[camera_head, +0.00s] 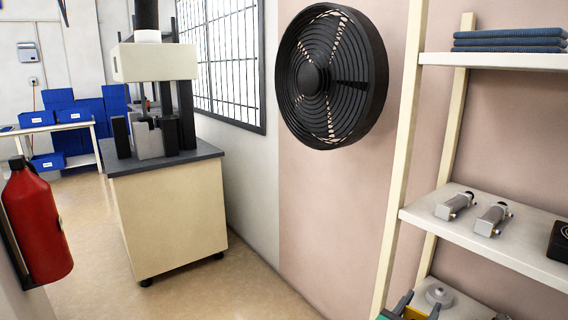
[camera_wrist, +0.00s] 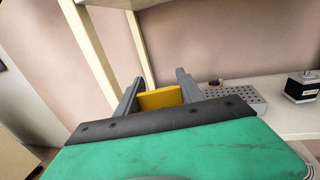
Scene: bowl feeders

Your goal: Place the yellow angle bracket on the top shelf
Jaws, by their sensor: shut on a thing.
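The yellow angle bracket (camera_wrist: 160,98) is between the two grey fingers of my gripper (camera_wrist: 158,92) in the wrist view. The gripper is shut on it, and only a flat yellow face shows above the dark edge of the green gripper body. In the head view, a small part of my gripper (camera_head: 404,308) shows at the bottom edge, low beside the shelf post. The top shelf (camera_head: 490,62) is at the upper right of the head view, well above the gripper. Its visible left end is bare in front of the stacked blue cloths.
Two silver cylinders (camera_head: 455,205) and a black item (camera_head: 560,243) are on the middle shelf (camera_head: 480,255). The wrist view shows a perforated grey block (camera_wrist: 232,98) and a motor (camera_wrist: 302,87) on a shelf. Cream posts (camera_head: 402,150) flank the shelves. A black fan (camera_head: 332,76) hangs left.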

